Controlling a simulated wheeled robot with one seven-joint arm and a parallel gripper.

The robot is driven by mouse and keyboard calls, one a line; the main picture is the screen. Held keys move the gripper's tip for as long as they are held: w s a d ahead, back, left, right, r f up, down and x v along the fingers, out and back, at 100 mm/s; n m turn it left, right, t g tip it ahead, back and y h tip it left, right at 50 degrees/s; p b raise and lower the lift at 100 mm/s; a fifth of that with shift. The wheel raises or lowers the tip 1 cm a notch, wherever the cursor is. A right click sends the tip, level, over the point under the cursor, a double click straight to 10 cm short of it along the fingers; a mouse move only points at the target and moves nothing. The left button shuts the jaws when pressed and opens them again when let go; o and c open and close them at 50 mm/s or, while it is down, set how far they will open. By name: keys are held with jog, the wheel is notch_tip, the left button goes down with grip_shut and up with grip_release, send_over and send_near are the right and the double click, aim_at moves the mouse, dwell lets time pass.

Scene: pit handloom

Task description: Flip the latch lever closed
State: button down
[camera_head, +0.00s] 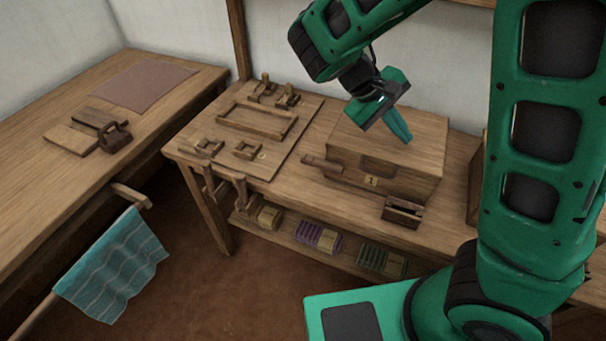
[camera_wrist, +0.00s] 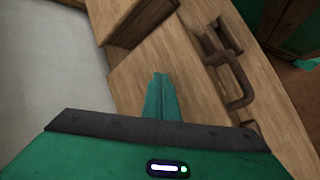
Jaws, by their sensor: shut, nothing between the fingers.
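A wooden box (camera_head: 405,152) with a label "1" stands on the workbench. A short wooden bar (camera_head: 322,163) sticks out at its left side, and a dark wooden fitting (camera_head: 402,212) sits by its front. I cannot tell for sure which is the latch lever. My gripper (camera_head: 403,132) is shut and empty, tilted down above the box and apart from both pieces. In the wrist view its fingertips (camera_wrist: 160,78) are together over a wooden surface. A dark wooden bracket with a bent arm (camera_wrist: 238,80) lies to their right there, not touched.
On the workbench (camera_head: 300,185), a board with small wooden frames (camera_head: 257,122) lies left of the box. Bundles (camera_head: 318,237) sit on the shelf below. A second table (camera_head: 50,185) and a hanging blue cloth (camera_head: 113,265) are at left. The wall is close behind the bench.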

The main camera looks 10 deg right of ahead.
aim_at(323, 165)
jog(key=w+a+n+t+h, duration=0.1)
jog(key=a, duration=0.3)
jog(key=w+a+n+t+h, duration=0.1)
jog(key=a, duration=0.3)
jog(key=w+a+n+t+h, duration=0.1)
jog(key=a+n+t, duration=0.1)
jog(key=a, duration=0.2)
jog(key=shift+w+a+r, duration=0.1)
jog(key=shift+w+r, duration=0.1)
jog(key=shift+r, duration=0.2)
jog(key=a+n, duration=0.1)
jog(key=a, duration=0.1)
jog(key=a+t+h, duration=0.1)
jog(key=a, duration=0.1)
jog(key=a+n+t, duration=0.1)
jog(key=a, duration=0.1)
jog(key=shift+s+f+n+h, duration=0.3)
jog(key=shift+s+f, duration=0.1)
jog(key=s+a+f+n+t+y, duration=0.1)
jog(key=s+a+f+n+t, duration=0.3)
jog(key=f+n, duration=0.3)
jog(key=s+a+f+n+t+y, duration=0.1)
jog(key=s+a+f+n+t, duration=0.4)
jog(key=n, duration=0.5)
notch_tip(323, 165, down, 2)
jog(key=shift+s+a+f+n+t+y, duration=0.15)
jog(key=shift+a+f+n+t+y, duration=0.2)
jog(key=shift+a+t, duration=0.35)
jog(key=shift+d+r, duration=0.15)
jog(key=x, duration=1)
